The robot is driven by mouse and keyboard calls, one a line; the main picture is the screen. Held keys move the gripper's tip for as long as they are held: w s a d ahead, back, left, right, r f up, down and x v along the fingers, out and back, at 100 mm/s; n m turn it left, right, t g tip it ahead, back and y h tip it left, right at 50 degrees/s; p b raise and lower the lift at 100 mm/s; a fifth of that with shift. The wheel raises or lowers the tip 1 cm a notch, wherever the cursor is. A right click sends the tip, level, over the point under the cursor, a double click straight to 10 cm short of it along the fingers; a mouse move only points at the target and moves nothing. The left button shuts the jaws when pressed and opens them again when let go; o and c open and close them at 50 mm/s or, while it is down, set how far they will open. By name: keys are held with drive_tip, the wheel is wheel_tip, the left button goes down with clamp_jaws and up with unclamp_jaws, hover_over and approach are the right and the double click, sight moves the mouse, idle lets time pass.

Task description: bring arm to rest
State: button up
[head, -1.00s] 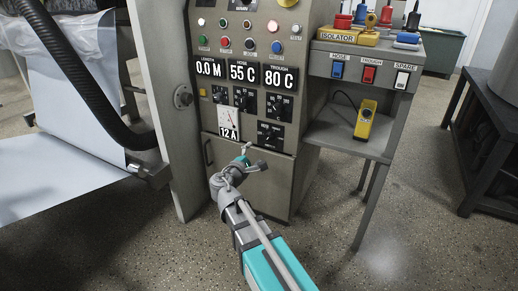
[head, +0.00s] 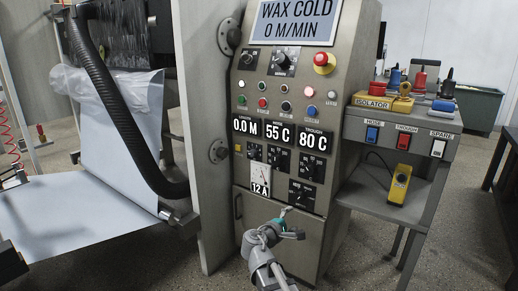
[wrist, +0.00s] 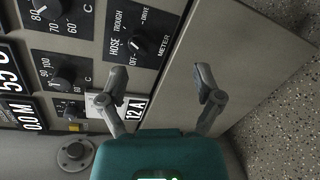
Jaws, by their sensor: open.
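My gripper (head: 284,222) is low in the head view, in front of the lower part of the grey control cabinet (head: 335,130). In the wrist view my gripper (wrist: 155,90) shows two grey fingers spread apart, with nothing between them. Beyond the fingers are the cabinet's lower door (wrist: 215,60) and the selector knob panel (wrist: 142,36). The fingers look apart from the cabinet, but the exact gap is hard to tell. My arm enters from the bottom of the head view.
A screen (head: 296,22) reads WAX COLD, 0 M/MIN. Right of the cabinet, a side shelf (head: 385,200) holds a yellow handheld device (head: 400,184); above it are isolator switches and tagged padlocks. A white paper web (head: 60,215) and black hose (head: 105,95) are left. Speckled floor lies below.

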drive_tip(key=s+d+m+g+y+p, duration=0.6)
drive_tip(key=s+d+m+g+p, duration=0.2)
drive_tip(key=s+m+g+p, duration=0.35)
drive_tip(key=s+a+r+m+y+p, duration=0.3)
drive_tip(key=s+r+y+p, duration=0.15)
drive_tip(key=s+p, duration=0.2)
wheel_tip(320, 180, up, 37)
drive_tip(key=p, duration=3.8)
drive_tip(key=shift+w+f+g, duration=0.15)
drive_tip(key=shift+f+g, duration=0.05)
drive_tip(key=shift+g, duration=0.25)
drive_tip(key=c, duration=0.4)
drive_tip(key=shift+d, duration=0.1)
